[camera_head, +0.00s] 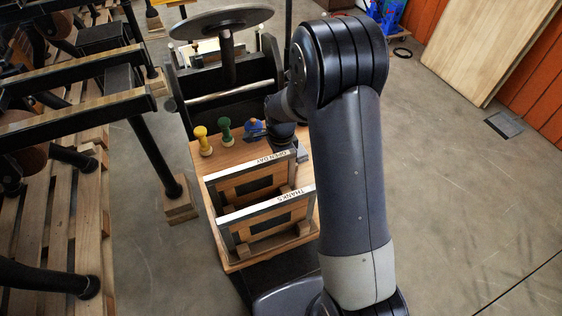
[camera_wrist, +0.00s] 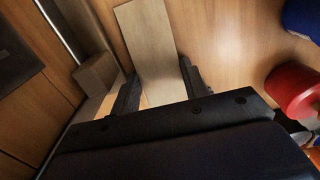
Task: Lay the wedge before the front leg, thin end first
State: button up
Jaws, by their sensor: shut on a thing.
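My gripper (camera_wrist: 160,84) is shut on a pale wooden wedge (camera_wrist: 147,38), with one dark finger on each side of it. In the wrist view the wedge points away from my gripper, over the brown wooden top. I cannot tell whether it touches that top. A small wooden block (camera_wrist: 96,73) stands left of the wedge, beside a frame's metal edge; it may be a leg's foot, but I cannot tell if it is the front leg. In the head view my gripper is mostly hidden by my arm, and the wedge cannot be made out.
The wooden stand (camera_head: 205,149) carries two frames, lettered OPEN DAY (camera_head: 272,160) and THANKS (camera_head: 282,196). Yellow (camera_head: 202,140), green (camera_head: 226,131) and blue (camera_head: 253,128) handled tools stand behind them. A red round thing (camera_wrist: 293,91) is close at right. A press (camera_head: 222,88) stands behind.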

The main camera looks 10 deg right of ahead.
jog(key=shift+f, duration=0.1)
jog(key=o, duration=0.7)
